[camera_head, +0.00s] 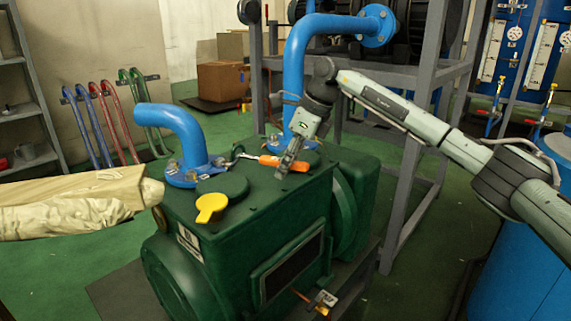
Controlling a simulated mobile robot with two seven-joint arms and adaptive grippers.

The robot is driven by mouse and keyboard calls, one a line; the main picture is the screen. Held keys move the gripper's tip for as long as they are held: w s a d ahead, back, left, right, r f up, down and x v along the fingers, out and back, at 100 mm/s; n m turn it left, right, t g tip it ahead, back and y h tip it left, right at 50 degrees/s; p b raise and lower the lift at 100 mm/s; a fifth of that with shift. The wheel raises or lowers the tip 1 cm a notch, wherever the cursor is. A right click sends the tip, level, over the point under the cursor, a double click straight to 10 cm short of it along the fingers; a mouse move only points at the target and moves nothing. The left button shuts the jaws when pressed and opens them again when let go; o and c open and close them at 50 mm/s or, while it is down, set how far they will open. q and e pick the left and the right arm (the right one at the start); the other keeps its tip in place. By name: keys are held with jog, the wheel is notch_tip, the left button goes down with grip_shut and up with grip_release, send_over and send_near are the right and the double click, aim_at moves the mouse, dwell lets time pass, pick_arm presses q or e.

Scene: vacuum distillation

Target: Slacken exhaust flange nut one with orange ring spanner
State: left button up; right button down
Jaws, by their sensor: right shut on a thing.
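My right gripper (288,163) is shut on the orange handle of the ring spanner (268,160), above the top of the green pump (265,210). The spanner's metal end points left, towards the flange (187,178) of the short blue elbow pipe (175,117). Several bolts and nuts (218,161) show around that flange. I cannot tell whether the spanner's ring touches a nut. The tall blue pipe (296,75) has its own flange behind my right gripper, partly hidden. Which nut is number one is not clear. My left gripper is not in view.
A yellow tag-shaped part (210,207) lies on the pump's top. A beige wrapped shape (80,203) reaches in from the left, close to the pump. A grey steel frame (412,150) stands behind the pump. A blue drum (515,265) stands at the right. Green floor is open at left.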

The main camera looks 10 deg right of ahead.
jog(key=shift+r, duration=0.1)
jog(key=shift+w+d+r+p, duration=0.15)
jog(key=shift+w+p, duration=0.2)
jog(key=shift+p, duration=0.2)
jog(key=shift+w+d+n+g+p, duration=0.3)
jog(key=shift+w+n+p, duration=0.2)
jog(key=shift+n+p, duration=0.1)
jog(key=shift+w+d, duration=0.2)
jog(key=shift+w, duration=0.05)
jog(key=shift+s+a, duration=0.1)
jog(key=shift+s+f, duration=0.2)
jog(key=shift+r, duration=0.15)
